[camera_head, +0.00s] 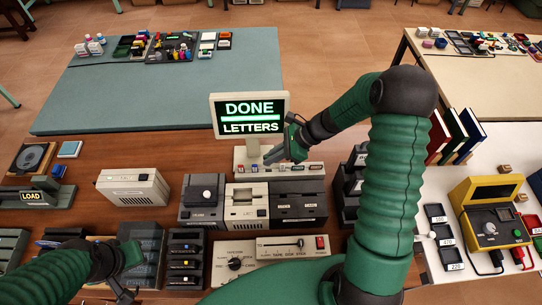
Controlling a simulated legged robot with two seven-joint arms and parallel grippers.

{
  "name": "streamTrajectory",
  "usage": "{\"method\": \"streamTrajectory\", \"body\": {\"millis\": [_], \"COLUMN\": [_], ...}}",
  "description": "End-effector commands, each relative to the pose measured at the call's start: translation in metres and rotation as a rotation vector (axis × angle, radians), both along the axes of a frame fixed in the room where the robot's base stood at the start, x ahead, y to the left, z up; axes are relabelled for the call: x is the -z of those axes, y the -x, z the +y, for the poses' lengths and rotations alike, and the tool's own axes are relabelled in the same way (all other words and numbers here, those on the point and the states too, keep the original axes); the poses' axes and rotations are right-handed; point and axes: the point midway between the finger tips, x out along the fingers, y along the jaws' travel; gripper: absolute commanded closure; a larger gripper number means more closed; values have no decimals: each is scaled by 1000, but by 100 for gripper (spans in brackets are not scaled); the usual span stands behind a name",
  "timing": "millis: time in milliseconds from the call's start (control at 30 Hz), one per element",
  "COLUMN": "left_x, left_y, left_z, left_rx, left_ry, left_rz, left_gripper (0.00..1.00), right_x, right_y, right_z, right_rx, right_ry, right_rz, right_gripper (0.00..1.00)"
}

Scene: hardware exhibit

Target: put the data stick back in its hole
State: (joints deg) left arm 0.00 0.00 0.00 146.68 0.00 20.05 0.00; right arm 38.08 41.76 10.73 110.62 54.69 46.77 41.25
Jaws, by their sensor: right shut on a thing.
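My right arm reaches in from the right, and its gripper (272,158) points down at the pale console base (304,170) just below the monitor. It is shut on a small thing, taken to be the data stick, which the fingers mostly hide. I cannot tell whether the stick is in a hole or above it. The monitor (250,115) reads "DONE LETTERS" in green. My left gripper (125,294) is low at the left, beside dark drawer units; its jaw opening is too small to tell.
Grey and beige drive units (245,214) stand in front of the console. A tape selector box (235,263) is nearer me. A beige box (133,186) and LOAD unit (34,197) are at left. A yellow meter (489,212) stands at right.

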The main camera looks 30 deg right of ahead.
Motion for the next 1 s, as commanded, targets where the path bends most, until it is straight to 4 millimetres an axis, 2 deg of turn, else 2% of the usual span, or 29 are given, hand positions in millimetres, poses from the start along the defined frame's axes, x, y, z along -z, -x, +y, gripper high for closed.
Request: {"method": "streamTrajectory", "body": {"millis": [800,1000], "left_x": [26,28], "left_y": [0,0], "left_z": [0,0], "left_rx": [0,0], "left_ry": [0,0], "left_rz": [0,0], "left_gripper": [100,100], "right_x": [39,42], "right_y": [0,0], "right_z": [0,0], "right_rx": [0,0], "right_ry": [-1,0], "right_rz": [0,0], "right_gripper": [100,100]}}
